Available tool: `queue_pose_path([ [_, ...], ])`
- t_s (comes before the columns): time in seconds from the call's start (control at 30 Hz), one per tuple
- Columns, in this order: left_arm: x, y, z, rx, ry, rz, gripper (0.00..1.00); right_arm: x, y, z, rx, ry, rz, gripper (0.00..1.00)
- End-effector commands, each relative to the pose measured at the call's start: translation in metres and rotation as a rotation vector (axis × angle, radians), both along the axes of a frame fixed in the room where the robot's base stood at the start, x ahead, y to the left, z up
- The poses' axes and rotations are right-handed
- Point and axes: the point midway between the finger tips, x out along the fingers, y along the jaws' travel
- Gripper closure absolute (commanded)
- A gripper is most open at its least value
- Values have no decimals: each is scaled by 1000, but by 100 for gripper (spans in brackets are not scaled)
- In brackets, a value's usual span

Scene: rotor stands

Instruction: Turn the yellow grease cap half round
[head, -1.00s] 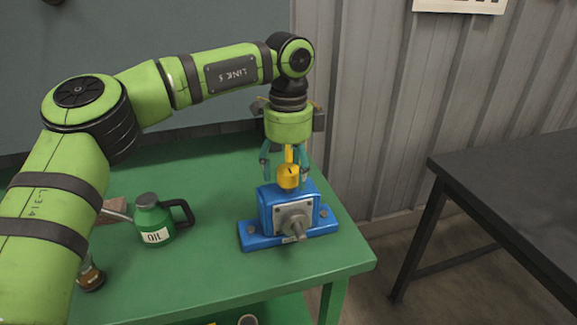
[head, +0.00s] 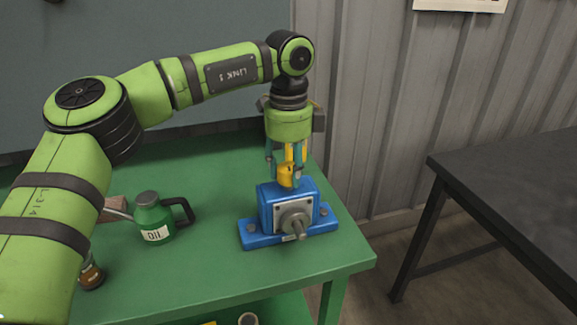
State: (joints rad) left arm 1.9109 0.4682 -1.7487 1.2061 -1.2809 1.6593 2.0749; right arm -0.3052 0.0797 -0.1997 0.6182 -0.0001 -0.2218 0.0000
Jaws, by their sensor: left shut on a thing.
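The yellow grease cap (head: 287,177) sits on top of the blue bearing block (head: 270,210), which stands on the green table. My left gripper (head: 286,168) points straight down over the block, with its teal fingers closed around the cap. Part of the cap is hidden behind the fingers. A grey shaft end sticks out of the block's front plate. My right gripper is not in view.
A green oil can (head: 152,219) stands left of the block on the green table (head: 210,270). A small brown-based object (head: 91,277) stands near my left arm. A dark table (head: 510,190) stands at the right, across a gap.

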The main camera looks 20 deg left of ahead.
Motion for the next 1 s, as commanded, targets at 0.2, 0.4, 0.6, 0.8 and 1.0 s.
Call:
queue_pose_path([
  [0.2,0,1,-1,1,2,-186,89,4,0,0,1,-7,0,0],
  [0.4,0,1,-1,1,3,-376,89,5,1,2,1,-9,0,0],
  [0.6,0,0,0,0,2,-567,89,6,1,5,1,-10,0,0],
  [0.8,0,0,0,0,3,-757,89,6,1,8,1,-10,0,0],
  [1.0,0,0,0,0,2,-947,89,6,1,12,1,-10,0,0],
])
